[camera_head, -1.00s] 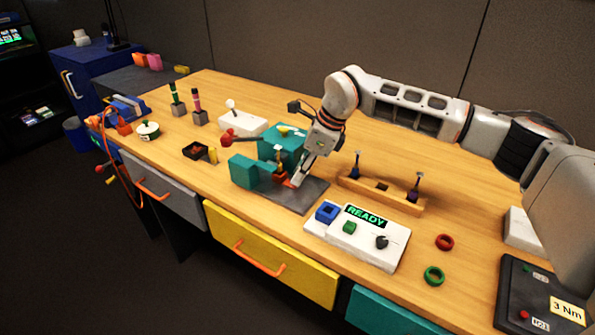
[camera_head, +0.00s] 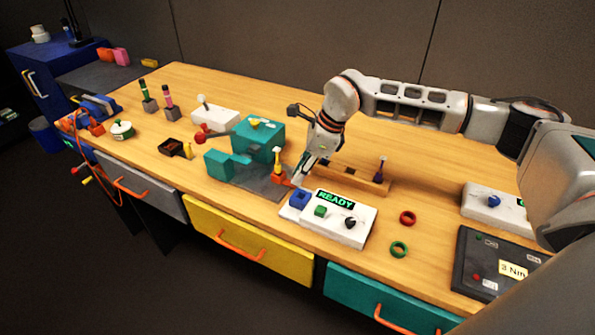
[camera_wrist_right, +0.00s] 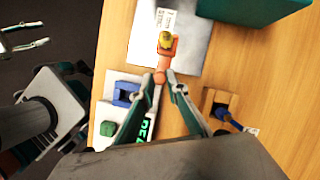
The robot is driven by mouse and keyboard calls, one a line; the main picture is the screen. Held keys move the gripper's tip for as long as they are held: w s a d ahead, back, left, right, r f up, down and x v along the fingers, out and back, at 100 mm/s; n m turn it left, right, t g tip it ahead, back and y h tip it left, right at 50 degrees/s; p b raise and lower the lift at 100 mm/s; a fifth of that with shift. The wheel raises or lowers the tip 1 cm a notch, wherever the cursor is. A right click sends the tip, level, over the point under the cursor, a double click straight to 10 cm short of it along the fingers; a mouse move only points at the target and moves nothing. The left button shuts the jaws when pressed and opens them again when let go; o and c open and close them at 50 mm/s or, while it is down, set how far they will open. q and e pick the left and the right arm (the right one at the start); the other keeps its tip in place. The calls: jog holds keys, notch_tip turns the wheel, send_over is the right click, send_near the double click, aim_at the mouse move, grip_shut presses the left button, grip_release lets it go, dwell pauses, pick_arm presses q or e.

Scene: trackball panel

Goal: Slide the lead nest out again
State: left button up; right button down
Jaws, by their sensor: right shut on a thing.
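The lead nest (camera_head: 278,172) is a small orange block with an upright yellow-topped lead in it and a pale tag above. It sits near the right end of the grey plate (camera_head: 262,186), apart from the teal press (camera_head: 258,140). My right gripper (camera_head: 296,184) is shut on the nest's orange handle. In the right wrist view, the fingertips of my right gripper (camera_wrist_right: 168,84) close around the round handle end, with the orange nest (camera_wrist_right: 170,52) beyond. My left gripper (camera_wrist_right: 46,31) shows at the left of that view, fingers apart and empty.
The white READY panel (camera_head: 350,232) stands close in front of the right gripper. A wooden rack (camera_head: 368,187) with a dark-handled tool is just to the right. The bench behind the rack is clear.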

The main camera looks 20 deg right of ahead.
jog(key=c, duration=2.2)
grip_release()
jog(key=shift+s+d, duration=0.1)
jog(key=shift+d, duration=0.05)
jog(key=shift+o, duration=1.2)
jog(key=shift+s, duration=0.1)
jog(key=v, duration=0.8)
jog(key=shift+d, duration=0.1)
